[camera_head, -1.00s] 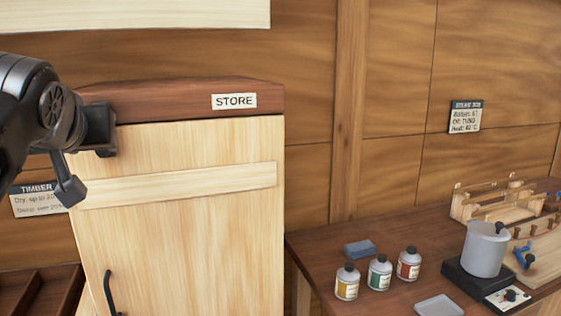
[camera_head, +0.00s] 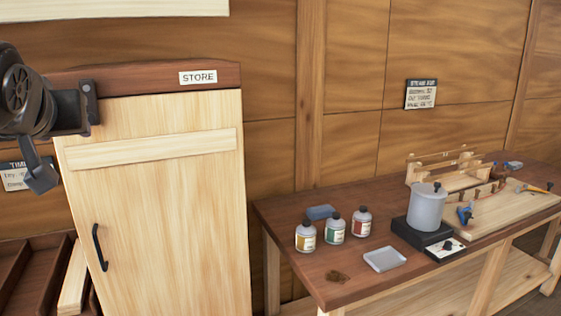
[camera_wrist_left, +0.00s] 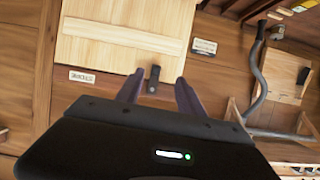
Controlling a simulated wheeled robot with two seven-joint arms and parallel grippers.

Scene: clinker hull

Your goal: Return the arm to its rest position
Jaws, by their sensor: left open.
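My left gripper (camera_head: 62,150) shows at the upper left of the head view, in front of the store cabinet's upper left edge. In the left wrist view, its two fingers (camera_wrist_left: 160,92) stand apart with nothing held between them. A dark upright piece (camera_wrist_left: 153,78) shows beyond the fingers; I cannot tell what it is. The pale wooden store cabinet (camera_head: 160,205) has a closed door with a black handle (camera_head: 99,247). My right gripper is in neither view.
A timber rack (camera_head: 35,280) stands at lower left.

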